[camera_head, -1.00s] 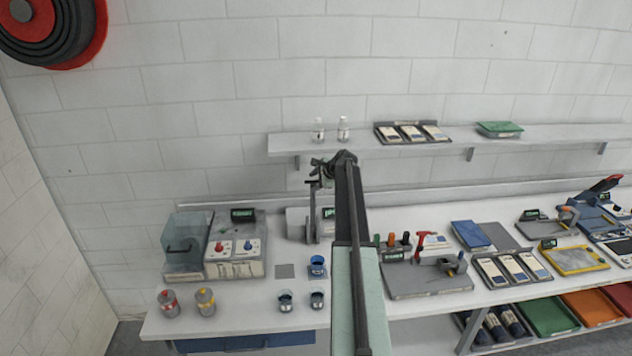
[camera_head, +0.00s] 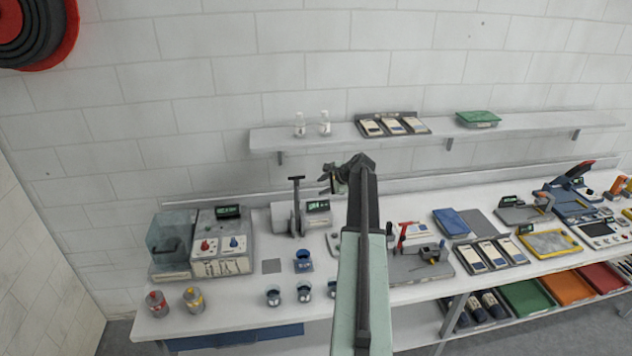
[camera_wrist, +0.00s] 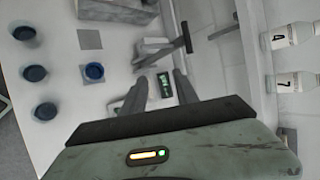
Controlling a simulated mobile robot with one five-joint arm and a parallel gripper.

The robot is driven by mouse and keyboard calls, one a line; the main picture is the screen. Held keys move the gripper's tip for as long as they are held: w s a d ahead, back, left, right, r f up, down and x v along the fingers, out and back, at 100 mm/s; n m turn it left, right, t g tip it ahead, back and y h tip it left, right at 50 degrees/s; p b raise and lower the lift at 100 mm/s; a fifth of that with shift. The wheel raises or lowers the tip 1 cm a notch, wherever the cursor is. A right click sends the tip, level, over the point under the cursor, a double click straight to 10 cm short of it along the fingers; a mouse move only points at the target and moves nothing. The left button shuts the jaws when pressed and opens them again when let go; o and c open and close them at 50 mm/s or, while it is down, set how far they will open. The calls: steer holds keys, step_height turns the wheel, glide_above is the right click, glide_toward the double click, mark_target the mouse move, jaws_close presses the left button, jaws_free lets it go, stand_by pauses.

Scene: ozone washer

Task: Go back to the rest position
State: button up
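My gripper (camera_head: 328,180) is at the end of my raised arm, above the bench and in front of the wall, below the shelf. In the wrist view my gripper's (camera_wrist: 160,76) two dark fingers stand apart with nothing held between them. A device with an upright lever (camera_head: 296,205) and a small green display (camera_head: 318,205) stands on the bench just left of and below my gripper. Its display (camera_wrist: 165,86) shows behind the gap between the fingers in the wrist view. My arm hides part of the bench behind it.
On the bench (camera_head: 225,297) are a washer box (camera_head: 222,245), two cans, several small cups including a blue cup (camera_head: 303,258), and trays to the right. The wall shelf (camera_head: 350,138) above holds two white bottles, a tray and a green box (camera_head: 478,118). Coloured bins sit below.

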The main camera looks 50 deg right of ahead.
stand_by(0.5)
steer(key=w+a+f+n+y+b, duration=0.15)
steer(key=w+a+f+b, duration=0.3)
steer(key=a, duration=0.55)
steer(key=w+a+f+n+g+y+b, duration=0.1)
steer(key=w+a+f+n+b, duration=0.25)
steer(key=a, duration=0.55)
steer(key=w+a+f+y+b, duration=0.1)
steer(key=w+a+f+b, duration=0.4)
steer(key=a, duration=0.5)
steer(key=a+f+n+g+b, duration=0.1)
steer(key=a+f+n+b, duration=0.2)
steer(key=a, duration=0.7)
steer(key=a+f+n+g+b, duration=0.1)
steer(key=a+f+n+b, duration=0.15)
steer(key=a+f, duration=0.55)
steer(key=s+a+f+n+g+b, duration=0.2)
steer(key=s+a+f+n+b, duration=0.15)
steer(key=s+a, duration=0.35)
steer(key=s+a+f+n+g+b, duration=0.2)
steer(key=s+a+f+n+b, duration=0.15)
steer(key=s+a, duration=0.4)
steer(key=s+d+f+n+g+h, duration=0.1)
steer(key=s+n+g+h, duration=0.1)
steer(key=s+n, duration=0.4)
steer(key=shift+s+d+h+p, duration=0.4)
steer(key=shift+s+h+p, duration=0.05)
steer(key=shift+s, duration=0.5)
